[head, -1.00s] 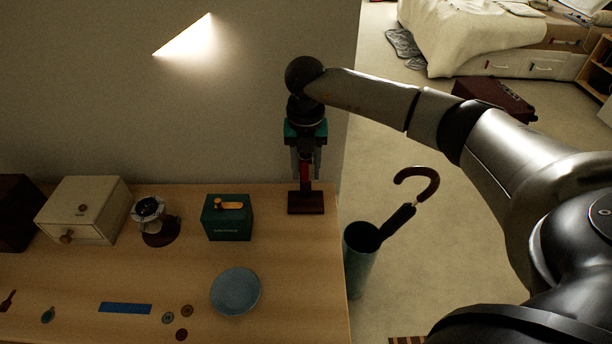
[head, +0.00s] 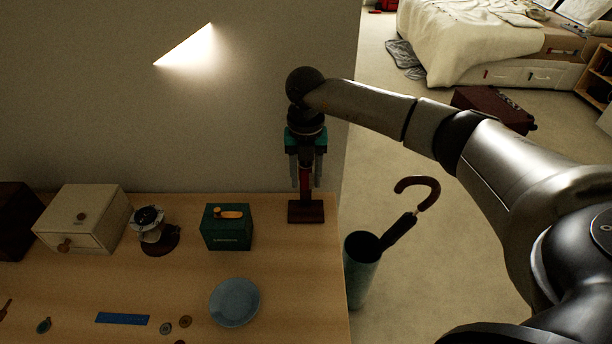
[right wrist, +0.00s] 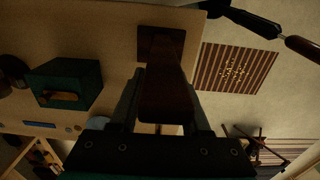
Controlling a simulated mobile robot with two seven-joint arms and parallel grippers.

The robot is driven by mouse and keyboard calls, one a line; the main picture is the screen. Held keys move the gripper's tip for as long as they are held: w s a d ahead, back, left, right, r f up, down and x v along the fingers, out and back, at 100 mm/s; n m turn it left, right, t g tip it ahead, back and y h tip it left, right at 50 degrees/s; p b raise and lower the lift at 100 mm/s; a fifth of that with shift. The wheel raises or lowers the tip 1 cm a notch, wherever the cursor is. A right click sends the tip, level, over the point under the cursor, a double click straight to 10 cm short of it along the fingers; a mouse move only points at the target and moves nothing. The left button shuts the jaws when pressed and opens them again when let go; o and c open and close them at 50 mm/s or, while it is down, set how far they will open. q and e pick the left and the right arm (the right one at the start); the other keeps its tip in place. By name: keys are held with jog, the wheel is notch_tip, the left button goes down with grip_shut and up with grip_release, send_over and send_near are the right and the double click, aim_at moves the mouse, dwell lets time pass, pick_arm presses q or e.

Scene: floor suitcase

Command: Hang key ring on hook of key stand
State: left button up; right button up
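The key stand stands upright near the back right corner of the table, with a dark square base (head: 306,211) and a reddish post (head: 305,178). My right gripper (head: 306,174) points down over the stand, its two fingers apart on either side of the post. In the right wrist view the stand's brown post (right wrist: 166,98) shows between the fingers. I cannot make out any hook, as the gripper covers the stand's upper part. I cannot make out the key ring in either view. My left gripper is not in view.
On the table (head: 120,285) are a green box (head: 227,232), a blue plate (head: 235,302), a cream drawer box (head: 84,222), a blue strip (head: 122,319) and small discs. An umbrella holder (head: 361,268) stands on the floor beyond the table's right edge. The wall is close behind.

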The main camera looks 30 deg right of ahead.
jog(key=o, duration=0.4)
notch_tip(320, 180, up, 15)
jog(key=shift+r+p, duration=0.15)
jog(key=shift+p, duration=0.7)
